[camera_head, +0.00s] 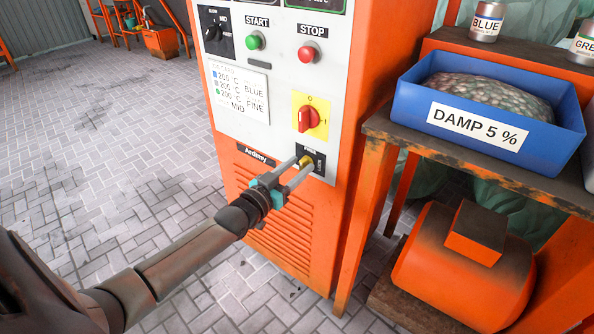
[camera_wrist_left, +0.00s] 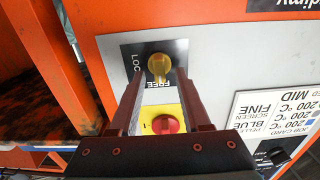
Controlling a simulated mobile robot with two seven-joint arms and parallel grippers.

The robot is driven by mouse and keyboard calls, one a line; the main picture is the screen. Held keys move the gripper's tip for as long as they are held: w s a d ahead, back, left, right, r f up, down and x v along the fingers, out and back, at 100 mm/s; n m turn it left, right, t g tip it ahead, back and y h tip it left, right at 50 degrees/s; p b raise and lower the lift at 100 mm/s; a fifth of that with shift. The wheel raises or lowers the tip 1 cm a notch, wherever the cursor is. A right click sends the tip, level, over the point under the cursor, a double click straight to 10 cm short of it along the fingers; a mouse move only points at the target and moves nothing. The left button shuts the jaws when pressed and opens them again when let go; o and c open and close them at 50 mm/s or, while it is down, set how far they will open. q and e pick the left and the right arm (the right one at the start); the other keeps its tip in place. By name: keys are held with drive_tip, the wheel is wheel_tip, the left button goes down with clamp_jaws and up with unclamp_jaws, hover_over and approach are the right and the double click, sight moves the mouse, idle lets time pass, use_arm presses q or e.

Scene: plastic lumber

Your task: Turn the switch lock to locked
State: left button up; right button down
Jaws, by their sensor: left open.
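The switch lock is a small brass-yellow knob (camera_head: 305,162) on a black plate low on the cabinet's white panel. In the left wrist view the knob (camera_wrist_left: 158,67) shows close up, with the picture upside down. The word FREE lies beside it, and part of the word LOCK is at the plate's edge. The knob's bar seems to point toward FREE. My left gripper (camera_head: 298,168) is open, its two fingers at either side of the knob; it also shows in the left wrist view (camera_wrist_left: 159,75). I cannot tell whether the fingers touch the knob. My right gripper is not in view.
Above the lock is a red rotary switch (camera_head: 308,119) on a yellow plate. Higher up are a green START button (camera_head: 255,41) and a red STOP button (camera_head: 308,53). A shelf (camera_head: 460,160) with a blue bin (camera_head: 480,130) stands close on the right. The floor at left is open.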

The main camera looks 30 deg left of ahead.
use_arm(q)
clamp_jaws()
idle(0.4)
